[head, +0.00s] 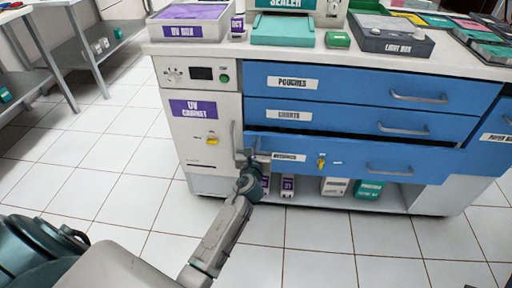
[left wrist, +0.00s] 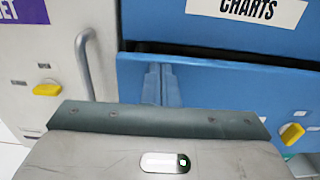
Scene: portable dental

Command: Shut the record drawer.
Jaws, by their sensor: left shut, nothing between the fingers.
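The record drawer (head: 352,155) is the lowest blue drawer, with its label partly hidden by my gripper. It stands out a little from the blue fronts above it, and a dark gap shows along its top edge. In the left wrist view its blue front (left wrist: 215,100) fills the middle. My left gripper (head: 251,157) is shut and empty at the left end of this drawer front; its fingers (left wrist: 160,84) are close to the front, and I cannot tell whether they touch it. The drawer's grey handle (head: 390,171) is to the right. My right gripper is not in view.
The charts drawer (head: 345,119) and pouches drawer (head: 345,84) above look closed. The white UV cabinet (head: 203,120) with its upright handle (left wrist: 86,62) is just left of the gripper. A yellow key-like piece (head: 321,162) sticks out from the drawer front. Boxes stand on the open shelf below.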

